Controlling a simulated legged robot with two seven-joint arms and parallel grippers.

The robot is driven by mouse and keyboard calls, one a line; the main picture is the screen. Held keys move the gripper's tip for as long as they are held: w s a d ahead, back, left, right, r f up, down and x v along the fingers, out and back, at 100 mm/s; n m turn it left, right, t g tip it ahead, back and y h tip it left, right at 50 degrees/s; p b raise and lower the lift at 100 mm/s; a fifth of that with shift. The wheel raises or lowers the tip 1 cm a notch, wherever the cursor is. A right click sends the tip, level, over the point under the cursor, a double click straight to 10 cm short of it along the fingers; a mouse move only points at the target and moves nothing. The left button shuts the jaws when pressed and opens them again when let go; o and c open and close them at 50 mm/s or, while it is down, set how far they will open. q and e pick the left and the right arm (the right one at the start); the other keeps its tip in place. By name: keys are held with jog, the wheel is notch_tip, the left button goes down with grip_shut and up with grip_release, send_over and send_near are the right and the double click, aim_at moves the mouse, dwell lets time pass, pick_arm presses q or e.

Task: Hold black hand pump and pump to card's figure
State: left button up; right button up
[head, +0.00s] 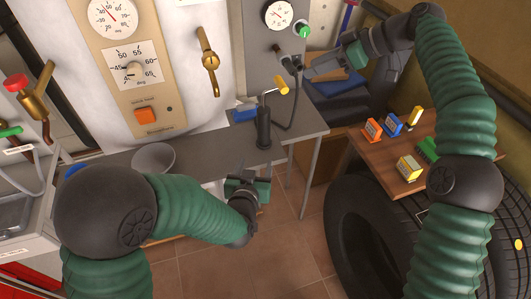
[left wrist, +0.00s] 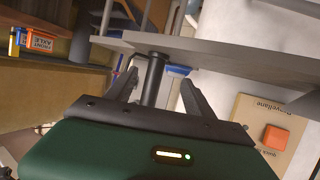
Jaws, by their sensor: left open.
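My left gripper (head: 246,177) is low in front of the bench edge, below the pump in the picture. In the left wrist view the dark pump body (left wrist: 154,78) shows between the open, spread fingers (left wrist: 157,90), with no clear grip on it. My right gripper (head: 316,69) is beside the hose fitting (head: 296,62) under the panel; its finger gap is unclear. I cannot identify the card.
The round gauge (head: 278,14) is above the pump. A grey bowl (head: 153,157) and a blue box (head: 244,115) are on the bench (head: 205,150). A brown table (head: 372,152) with small coloured boxes and a large tyre (head: 350,220) stand at right.

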aim_at(264, 114)
pick_arm(q)
notch_tip(264, 114, up, 4)
jog(key=d+n+t+y, duration=0.1)
jog(key=d+t+y, duration=0.1)
jog(key=d+t, duration=0.15)
jog(key=shift+t, duration=0.35)
jog(key=w, duration=1.6)
jog(key=shift+w+a+r, duration=0.2)
jog(key=shift+w+a, duration=0.15)
jog(key=shift+a, duration=0.05)
grip_shut()
